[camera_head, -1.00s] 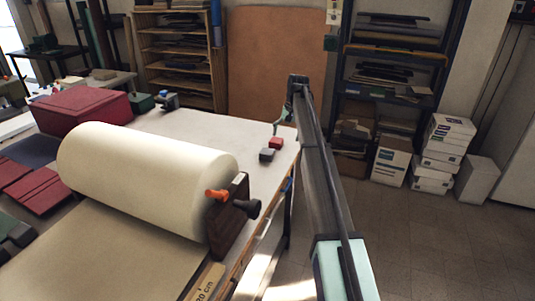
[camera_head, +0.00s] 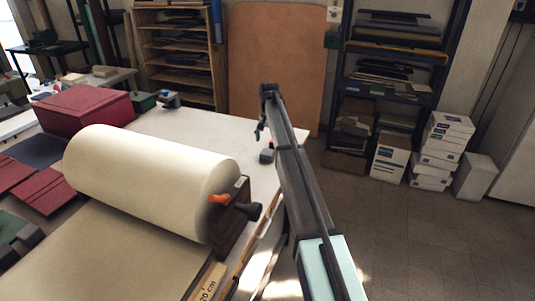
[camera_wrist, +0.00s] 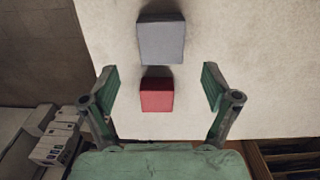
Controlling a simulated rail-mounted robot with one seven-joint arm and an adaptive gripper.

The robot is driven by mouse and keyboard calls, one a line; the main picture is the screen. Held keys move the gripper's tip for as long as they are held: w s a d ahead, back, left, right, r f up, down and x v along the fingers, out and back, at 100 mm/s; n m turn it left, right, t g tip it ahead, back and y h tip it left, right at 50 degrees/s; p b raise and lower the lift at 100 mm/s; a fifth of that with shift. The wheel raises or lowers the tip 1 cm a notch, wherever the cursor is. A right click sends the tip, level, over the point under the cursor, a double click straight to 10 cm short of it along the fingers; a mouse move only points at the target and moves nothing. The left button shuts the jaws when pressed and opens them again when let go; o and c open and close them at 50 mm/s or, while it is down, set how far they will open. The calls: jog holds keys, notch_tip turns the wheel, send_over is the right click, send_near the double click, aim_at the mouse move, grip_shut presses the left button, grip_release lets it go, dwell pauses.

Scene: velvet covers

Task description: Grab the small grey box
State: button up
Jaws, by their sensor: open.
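The small grey box (camera_head: 267,156) sits on the white table near its right edge, beside my arm. In the wrist view the grey box (camera_wrist: 161,42) is at the top middle, beyond the fingertips. A small red box (camera_wrist: 157,100) sits close to it, nearer the palm, and shows between my fingers in the picture. My gripper (camera_wrist: 158,82) is open and empty, above the table.
A dark red box (camera_head: 85,110) stands farther left. The tabletop (camera_head: 190,125) behind the roll is mostly clear. Shelves and white cartons stand behind.

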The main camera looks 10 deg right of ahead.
aim_at(268, 150)
jog(key=shift+a+f+p, duration=0.1)
jog(key=shift+f+p, duration=1.2)
jog(key=shift+f, duration=1.85)
jog(key=c, duration=1.2)
